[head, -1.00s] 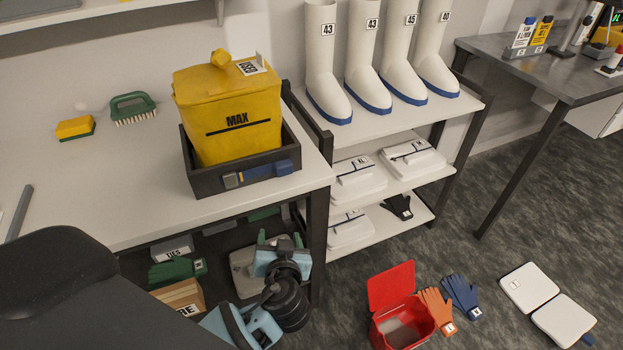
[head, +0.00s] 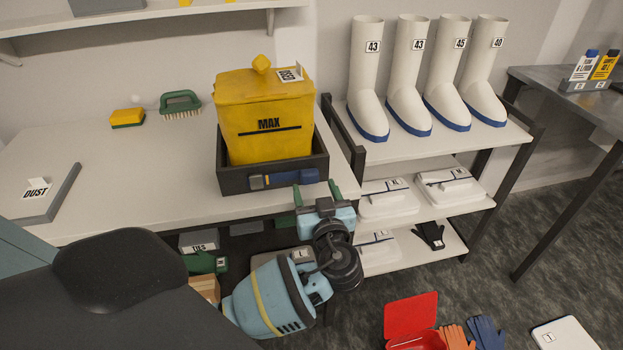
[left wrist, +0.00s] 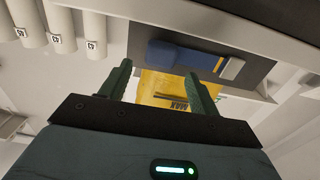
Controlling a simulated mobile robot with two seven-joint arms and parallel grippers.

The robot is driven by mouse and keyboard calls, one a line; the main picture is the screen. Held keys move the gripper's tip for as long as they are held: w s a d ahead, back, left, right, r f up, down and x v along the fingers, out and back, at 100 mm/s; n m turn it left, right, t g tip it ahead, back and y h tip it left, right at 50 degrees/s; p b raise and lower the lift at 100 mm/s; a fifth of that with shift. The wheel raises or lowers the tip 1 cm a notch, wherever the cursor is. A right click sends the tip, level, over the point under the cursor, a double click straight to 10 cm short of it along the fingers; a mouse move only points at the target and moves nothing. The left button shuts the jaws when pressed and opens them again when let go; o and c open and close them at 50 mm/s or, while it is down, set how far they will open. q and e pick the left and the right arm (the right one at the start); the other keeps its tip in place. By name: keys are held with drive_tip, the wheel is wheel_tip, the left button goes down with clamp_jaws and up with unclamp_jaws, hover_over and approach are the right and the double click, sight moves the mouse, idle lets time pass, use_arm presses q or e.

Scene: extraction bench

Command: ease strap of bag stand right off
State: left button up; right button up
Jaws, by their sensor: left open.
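The bag stand (head: 228,180) is a dark grey open box on the white bench, holding an upright yellow bag (head: 262,105) marked MAX. A blue strap (head: 295,178) with a grey buckle runs along the stand's front wall. In the left wrist view the strap (left wrist: 180,55) and buckle lie past my fingertips. My left gripper (head: 316,192) is open and empty, its green fingers pointing up near the strap's right end at the bench's front edge. The left wrist view shows the fingers (left wrist: 160,80) apart with the yellow bag between and beyond them. I cannot tell whether they touch the strap.
The bench's front edge (head: 150,225) lies close to my gripper. A shelf rack (head: 435,135) with white boots stands to the right. The bench's middle is clear.

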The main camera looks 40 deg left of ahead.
sight(305, 180)
use_arm(q)
drive_tip(key=shift+x, duration=1.95)
use_arm(e)
drive_tip(key=shift+d+r, duration=0.1)
drive_tip(key=shift+r, duration=0.1)
use_arm(q)
drive_tip(key=shift+c, duration=0.3)
clamp_jaws()
drive_tip(key=shift+s+a+f, duration=0.3)
drive_tip(key=shift+s+a, duration=0.05)
drive_tip(key=shift+s, duration=0.2)
drive_tip(key=shift+s+a+b, duration=0.55)
drive_tip(key=shift+s, duration=0.1)
drive_tip(key=shift+s+a+r, duration=0.15)
drive_tip(key=shift+a+r, duration=0.05)
drive_tip(key=shift+a, duration=0.05)
drive_tip(key=shift+o, duration=0.3)
unclamp_jaws()
use_arm(e)
drive_tip(key=shift+s+f, duration=0.3)
drive_tip(key=shift+f, duration=0.45)
